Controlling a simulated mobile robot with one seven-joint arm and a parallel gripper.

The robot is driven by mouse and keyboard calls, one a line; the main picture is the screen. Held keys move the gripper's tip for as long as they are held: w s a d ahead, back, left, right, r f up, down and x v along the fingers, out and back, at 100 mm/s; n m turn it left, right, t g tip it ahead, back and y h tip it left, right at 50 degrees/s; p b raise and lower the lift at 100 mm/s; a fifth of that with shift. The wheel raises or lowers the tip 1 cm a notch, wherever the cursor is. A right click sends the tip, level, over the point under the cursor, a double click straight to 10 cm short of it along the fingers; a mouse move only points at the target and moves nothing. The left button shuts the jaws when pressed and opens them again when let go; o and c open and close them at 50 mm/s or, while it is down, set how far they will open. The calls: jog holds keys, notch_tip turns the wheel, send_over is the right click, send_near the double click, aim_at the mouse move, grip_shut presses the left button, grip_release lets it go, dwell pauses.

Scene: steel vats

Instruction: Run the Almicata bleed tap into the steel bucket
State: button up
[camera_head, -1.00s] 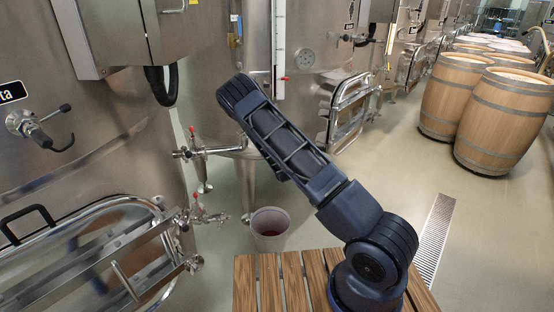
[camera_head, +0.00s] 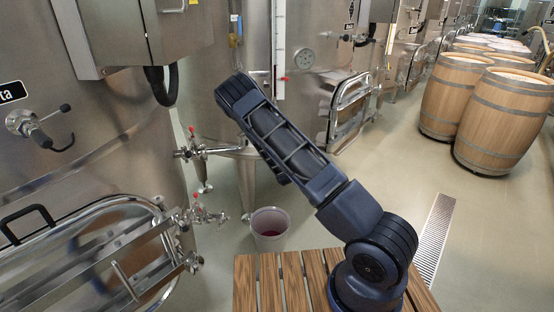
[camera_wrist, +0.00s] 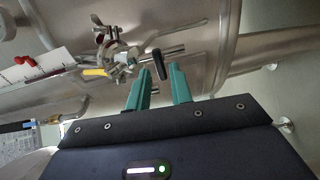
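The steel vat (camera_head: 95,135) on the left bears a label plate (camera_head: 12,92) cut off by the frame, reading "ta". Two taps with red handles stick out to its right: an upper tap (camera_head: 198,151) and a lower tap (camera_head: 198,213). A pale grey bucket (camera_head: 270,236), dark red inside, stands on the floor to the right of and below the lower tap. In the wrist view my gripper (camera_wrist: 160,70) has two teal fingers held apart, with a black lever end (camera_wrist: 158,65) showing between or beyond them. I cannot tell whether they touch it. The head view does not show the fingers.
A clamped steel fitting (camera_wrist: 112,52) with a yellow handle (camera_wrist: 94,72) is left of the fingers. A slatted wooden surface (camera_head: 270,285) is at the bottom. Barrels (camera_head: 508,120) stand at the right, beyond a floor drain (camera_head: 436,235). Hatch doors (camera_head: 85,255) jut from the vats.

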jog(key=s, duration=0.6)
jog(key=shift+s+d, duration=0.15)
jog(key=shift+s, duration=0.2)
dwell(0.3)
jog(key=s+d+r+m+g, duration=0.3)
jog(key=s+r+m, duration=0.1)
jog(key=r, duration=0.4)
jog(key=s+d+r+m+g, duration=0.3)
jog(key=s+r+m, duration=0.15)
jog(key=r, duration=0.35)
jog(key=s+d+r+m+g, duration=0.3)
jog(key=d+r+m, duration=0.15)
jog(key=r, duration=0.35)
jog(key=s+d+r+m+g, duration=0.1)
jog(key=s+r, duration=0.3)
jog(key=s, duration=0.7)
jog(key=s+d+r+m+g, duration=0.2)
jog(key=s+r, duration=0.3)
jog(key=s, duration=0.7)
jog(key=s+d+r+m+g+h, duration=0.1)
jog(key=s+r, duration=0.3)
jog(key=s, duration=0.7)
jog(key=shift+s+d+r+m, duration=0.2)
jog(key=shift+d+m, duration=0.25)
jog(key=shift+m, duration=0.15)
